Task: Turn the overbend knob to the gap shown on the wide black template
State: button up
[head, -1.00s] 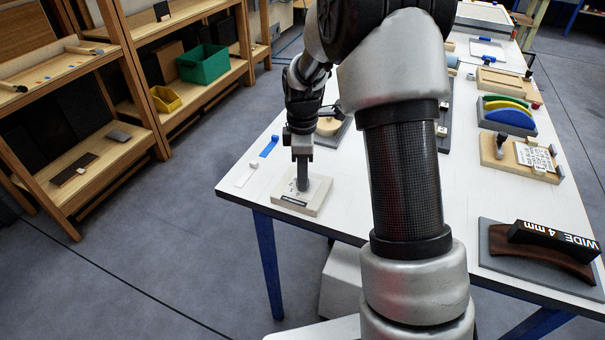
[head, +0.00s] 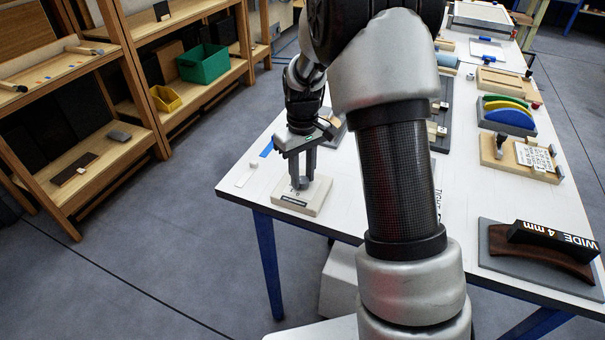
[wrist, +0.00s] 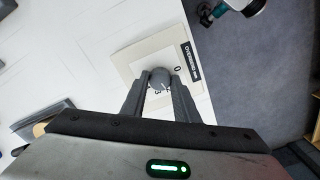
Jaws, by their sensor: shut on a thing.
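The overbend knob (wrist: 160,77) is a small grey round knob on a cream base plate (wrist: 137,55) with a dark label and printed numbers. In the head view the base plate (head: 316,200) sits at the near left corner of the white table. My gripper (head: 301,184) points down over it, and its fingers are shut on the knob; in the wrist view the gripper (wrist: 160,86) has a finger on each side of it. The wide black template (head: 553,237) is marked "WIDE 4 mm" and rests on a dark brown curved piece (head: 535,250) at the table's right front. The pointer reading is too small to tell.
A grey board (head: 500,262) lies under the brown piece. A blue strip (head: 267,149) and a small white piece (head: 252,170) lie left of the knob. A rack with coloured arcs (head: 508,116) stands at the right. My arm hides the table's middle.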

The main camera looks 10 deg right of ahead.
jog(key=m, duration=0.4)
jog(key=shift+m, duration=0.3)
jog(key=m, duration=0.3)
jog(key=shift+r+m+p, duration=0.1)
jog(key=shift+m+p, duration=0.2)
jog(key=shift+p, duration=0.1)
jog(key=m+p, duration=0.1)
jog(key=m, duration=0.3)
jog(key=shift+m+p, duration=0.45)
jog(key=shift+m, duration=1.65)
jog(key=o, duration=1.1)
jog(key=shift+c, duration=0.2)
